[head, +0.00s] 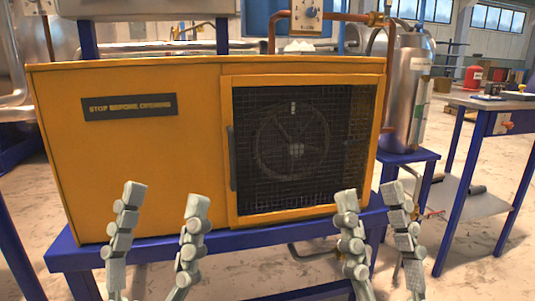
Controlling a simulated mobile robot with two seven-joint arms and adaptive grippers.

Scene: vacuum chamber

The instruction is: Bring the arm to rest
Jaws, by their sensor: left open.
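My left gripper (164,198) is at the lower left of the head view. Its two pale grey jointed fingers point up and stand well apart, with nothing between them. My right gripper (370,194) is at the lower right of centre. Its two fingers also point up with a clear gap and hold nothing. Both grippers appear in front of the lower part of a yellow cabinet (140,170). I cannot tell how far they are from it. The arms below the fingers are out of frame.
The yellow cabinet bears a "STOP BEFORE OPENING" sign (129,106) and a closed mesh door (300,130) with a fan behind it. It stands on a blue frame (85,258). A steel cylinder (407,95) and a workbench (480,101) are at the right. Floor shows between them.

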